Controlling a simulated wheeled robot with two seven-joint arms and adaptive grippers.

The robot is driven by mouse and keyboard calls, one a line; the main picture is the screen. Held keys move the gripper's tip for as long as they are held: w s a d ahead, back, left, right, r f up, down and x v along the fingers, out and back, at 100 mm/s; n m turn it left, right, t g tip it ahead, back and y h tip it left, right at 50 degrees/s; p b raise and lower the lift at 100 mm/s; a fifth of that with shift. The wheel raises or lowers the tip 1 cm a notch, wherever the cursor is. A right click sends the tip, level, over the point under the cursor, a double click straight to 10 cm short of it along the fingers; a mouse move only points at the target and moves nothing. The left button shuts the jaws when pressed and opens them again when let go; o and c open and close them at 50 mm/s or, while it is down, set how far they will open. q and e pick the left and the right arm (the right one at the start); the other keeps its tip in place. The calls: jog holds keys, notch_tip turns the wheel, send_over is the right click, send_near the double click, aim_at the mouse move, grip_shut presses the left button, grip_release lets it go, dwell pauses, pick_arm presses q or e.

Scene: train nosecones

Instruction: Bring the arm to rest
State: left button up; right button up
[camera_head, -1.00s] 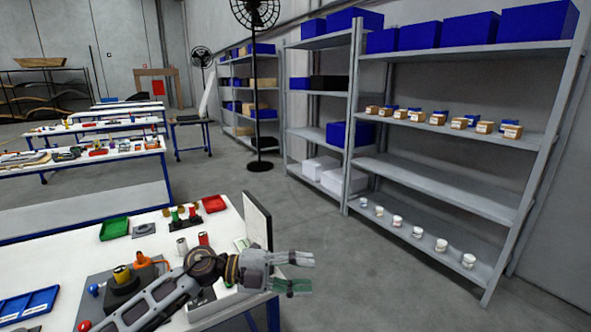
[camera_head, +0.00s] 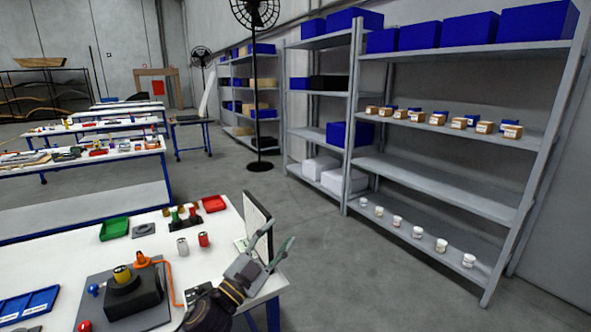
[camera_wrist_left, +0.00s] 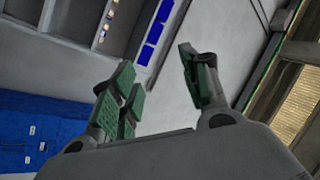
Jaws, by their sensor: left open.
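My left gripper (camera_head: 268,256) is open and empty in the head view. It is above the right edge of the white workbench (camera_head: 220,262), in front of the upright panel (camera_head: 258,222). My left arm comes in from the bottom of the picture. In the left wrist view the two green-padded fingers of this gripper (camera_wrist_left: 160,92) stand apart with nothing between them. My right gripper does not show in any view.
The bench holds a black fixture (camera_head: 133,298), a green tray (camera_head: 115,229), a red tray (camera_head: 213,203) and a blue tray (camera_head: 28,304). A grey shelf rack (camera_head: 436,182) with boxes and white jars stands at right. The floor between is clear.

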pick_arm(q)
jog(key=s+a+f+n+g+y, duration=0.2)
jog(key=a+f+n+y, duration=0.4)
jog(key=f, duration=0.3)
jog(key=s+a+f+n+g+y, duration=0.2)
jog(key=a+f+n+y, duration=0.3)
jog(key=a+f+y, duration=0.25)
jog(key=s+a+f+n+g, duration=0.1)
jog(key=s+a+f+g, duration=0.1)
jog(key=s+f+g, duration=0.55)
jog(key=s+a+f+n+g, duration=0.1)
jog(key=s+a+f+g, duration=0.15)
jog(key=s+f, duration=0.9)
jog(key=s+f+g, duration=0.1)
jog(key=s+f, duration=0.2)
jog(key=f, duration=1.1)
jog(key=s+f, duration=0.2)
jog(key=f, duration=1.3)
jog(key=s+a+f, duration=0.3)
jog(key=s+f, duration=0.7)
jog(key=s, duration=0.1)
jog(key=s+a+f+g, duration=0.1)
jog(key=s+a+f, duration=0.2)
jog(key=s+f, duration=0.7)
jog(key=shift+s+g, duration=0.3)
jog(key=shift+s, duration=0.15)
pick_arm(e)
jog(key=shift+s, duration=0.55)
